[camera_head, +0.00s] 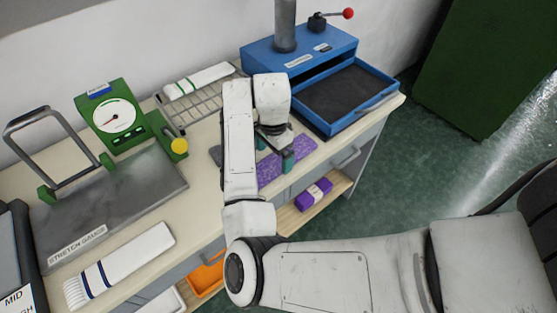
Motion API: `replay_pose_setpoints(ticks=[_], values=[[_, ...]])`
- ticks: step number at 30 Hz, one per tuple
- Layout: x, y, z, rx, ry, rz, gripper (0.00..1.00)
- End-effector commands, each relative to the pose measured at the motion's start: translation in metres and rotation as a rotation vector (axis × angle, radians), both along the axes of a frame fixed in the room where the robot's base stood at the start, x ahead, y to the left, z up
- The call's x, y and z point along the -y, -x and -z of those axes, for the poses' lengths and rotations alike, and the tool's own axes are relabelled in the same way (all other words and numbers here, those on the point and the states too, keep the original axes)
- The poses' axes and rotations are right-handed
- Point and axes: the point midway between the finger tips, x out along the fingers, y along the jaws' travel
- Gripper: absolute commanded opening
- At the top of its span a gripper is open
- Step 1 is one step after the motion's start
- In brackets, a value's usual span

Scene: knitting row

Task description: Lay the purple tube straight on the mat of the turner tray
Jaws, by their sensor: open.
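The purple tube (299,158) is a flat, speckled purple piece lying on the bench near its front edge. My gripper (275,153) is open, pointing down over the tube, with teal fingertips; part of the tube is hidden beneath it. I cannot tell whether the fingertips touch the tube. The turner tray (365,113) is a blue, shallow tray at the bench's right end, in front of the blue turner machine (300,58). Its dark mat (345,92) looks bare.
A wire rack (190,104) holding a white tube (200,78) stands behind my arm. The green dial gauge (117,118) and its grey plate (110,205) are at left. A striped white tube (120,265) lies at the front. A purple bundle (314,194) sits on the shelf below.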

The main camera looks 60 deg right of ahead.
Motion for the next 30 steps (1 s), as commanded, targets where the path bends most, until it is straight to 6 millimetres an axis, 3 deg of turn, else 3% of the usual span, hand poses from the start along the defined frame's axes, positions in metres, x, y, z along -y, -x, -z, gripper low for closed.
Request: replay_pose_setpoints(ticks=[6, 15, 30], values=[[0.0, -0.001, 0.027, -0.002, 0.0, -0.002, 1.0], [0.0, -0.001, 0.032, 0.0, 0.0, -0.001, 1.0], [0.0, -0.001, 0.032, 0.0, 0.001, -0.001, 0.52]])
